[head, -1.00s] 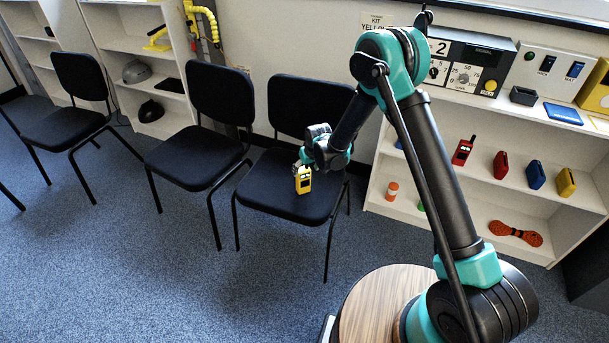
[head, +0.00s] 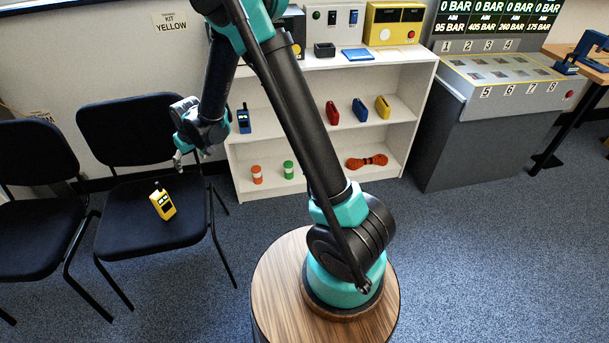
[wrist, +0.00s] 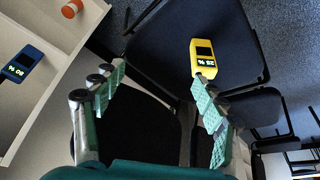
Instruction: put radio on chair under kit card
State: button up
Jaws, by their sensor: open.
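The yellow radio (head: 162,203) lies on the seat of the dark chair (head: 125,230), below the kit card (head: 170,23) on the wall, which reads KIT YELLOW. In the wrist view the yellow radio (wrist: 203,58) shows a lit screen reading 25 % and rests on the chair seat (wrist: 160,50). My gripper (head: 180,160) is open and empty, above the back right part of the seat and apart from the radio. In the wrist view my open gripper (wrist: 157,80) has the radio beyond its right finger, not between the fingers.
A white shelf (head: 265,160) right of the chair holds a blue radio (head: 243,118), coloured pouches, two small jars and orange rope (head: 367,161). Another dark chair (head: 30,225) stands close on the left. A round wooden table (head: 280,280) is under my arm. Blue carpet lies clear in front.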

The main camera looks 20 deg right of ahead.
jog(key=s+d+r+m, duration=0.1)
jog(key=s+d+r, duration=0.2)
jog(key=d, duration=0.4)
jog(key=s+d+r+m+h, duration=0.1)
jog(key=s+d+r, duration=0.1)
jog(key=d, duration=0.4)
jog(key=s+d+r+m, duration=0.1)
jog(key=s+d+r, duration=0.2)
jog(key=d, duration=0.4)
jog(key=s+d+m+h, duration=0.1)
jog(key=s+d+m, duration=0.2)
jog(key=s+d, duration=1.1)
jog(key=s, duration=0.3)
jog(key=shift+s+d+f+m+t, duration=0.15)
jog(key=shift+s+f+m+t, duration=0.15)
jog(key=shift+s+f, duration=0.1)
